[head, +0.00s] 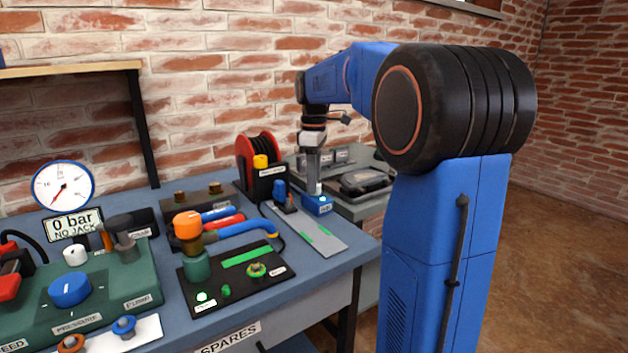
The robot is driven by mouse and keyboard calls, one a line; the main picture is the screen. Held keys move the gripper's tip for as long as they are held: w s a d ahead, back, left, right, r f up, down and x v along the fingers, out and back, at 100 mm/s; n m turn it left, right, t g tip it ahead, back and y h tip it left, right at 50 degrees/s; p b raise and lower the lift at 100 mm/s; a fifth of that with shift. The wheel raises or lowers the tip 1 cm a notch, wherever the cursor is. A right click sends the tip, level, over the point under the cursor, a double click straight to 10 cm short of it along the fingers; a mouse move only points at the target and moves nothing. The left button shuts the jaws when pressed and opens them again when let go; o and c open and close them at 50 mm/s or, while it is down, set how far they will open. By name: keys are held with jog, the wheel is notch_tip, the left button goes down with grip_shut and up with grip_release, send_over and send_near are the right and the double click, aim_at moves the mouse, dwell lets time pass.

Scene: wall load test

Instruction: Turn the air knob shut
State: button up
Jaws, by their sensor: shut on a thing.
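My gripper (315,176) points down at the far right end of the blue bench, shut on a small pale piece at the top of a blue labelled block (318,206). The piece is mostly hidden by the fingers, and I cannot tell whether it is the air knob. A round blue knob (70,288) sits on the green panel (112,283) above a PRESSURE label, far left of my gripper. A white knob (75,255) stands behind it.
A red reel (258,155) stands behind. A grey plate (318,238) lies flat before my gripper. A grey side bench (372,207) holds a black case (366,182).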

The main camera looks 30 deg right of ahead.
jog(key=m, duration=0.4)
jog(key=shift+m, duration=0.3)
jog(key=m, duration=0.4)
jog(key=shift+m, duration=0.3)
jog(key=m, duration=0.4)
jog(key=shift+m, duration=2.1)
jog(key=o, duration=1)
jog(key=shift+o, duration=0.2)
jog(key=shift+r, duration=0.1)
